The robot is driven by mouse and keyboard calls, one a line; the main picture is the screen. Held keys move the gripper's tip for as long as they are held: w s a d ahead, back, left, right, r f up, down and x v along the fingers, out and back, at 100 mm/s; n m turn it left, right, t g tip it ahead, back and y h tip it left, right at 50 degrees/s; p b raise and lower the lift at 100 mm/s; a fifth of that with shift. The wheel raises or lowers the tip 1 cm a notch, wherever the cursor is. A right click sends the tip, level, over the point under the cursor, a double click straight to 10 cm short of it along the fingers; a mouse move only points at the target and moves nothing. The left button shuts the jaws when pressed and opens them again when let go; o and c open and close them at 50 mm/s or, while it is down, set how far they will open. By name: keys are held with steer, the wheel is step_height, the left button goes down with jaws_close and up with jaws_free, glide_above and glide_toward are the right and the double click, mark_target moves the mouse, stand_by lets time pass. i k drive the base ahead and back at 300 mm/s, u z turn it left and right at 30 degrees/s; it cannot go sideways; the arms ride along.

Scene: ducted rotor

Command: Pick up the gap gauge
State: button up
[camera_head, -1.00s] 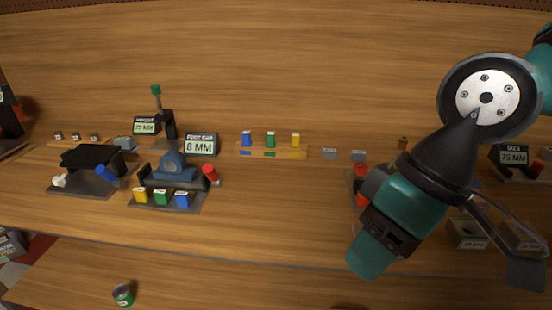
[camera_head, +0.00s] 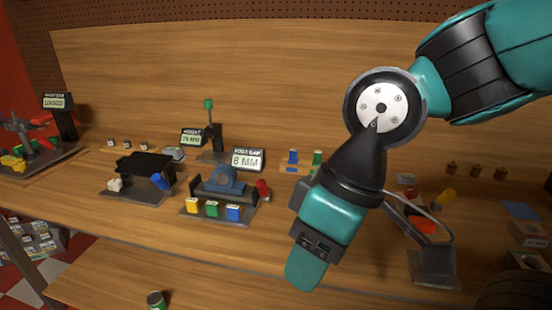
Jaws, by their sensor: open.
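I cannot tell for sure which thing is the gap gauge. A display reading 8 MM (camera_head: 248,159), apparently labelled foot gap, stands behind a blue bearing-like block (camera_head: 220,181) on a dark fixture. Yellow (camera_head: 193,206), green (camera_head: 212,208) and blue (camera_head: 234,213) tabs stand along the fixture's front. More small tabs, blue (camera_head: 293,157) and green (camera_head: 317,158), stand on a rack behind, partly covered by my arm. My gripper (camera_head: 310,262), at the arm's teal lower end, hangs over the bench right of the fixture, with no thing visibly held. Its fingertips are not clear.
A black stand (camera_head: 146,165) with a blue knob is left of the fixture. A green-topped post (camera_head: 209,125) stands behind. A red-armed rotor (camera_head: 28,135) is at far left. A green can (camera_head: 156,300) sits on the lower shelf. Bare bench lies in front of the fixture.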

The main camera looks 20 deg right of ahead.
mark_target(316, 161)
steer(key=u, duration=0.2)
steer(key=i, duration=0.65)
steer(key=z, duration=0.75)
steer(key=i, duration=0.55)
steer(key=z, duration=0.65)
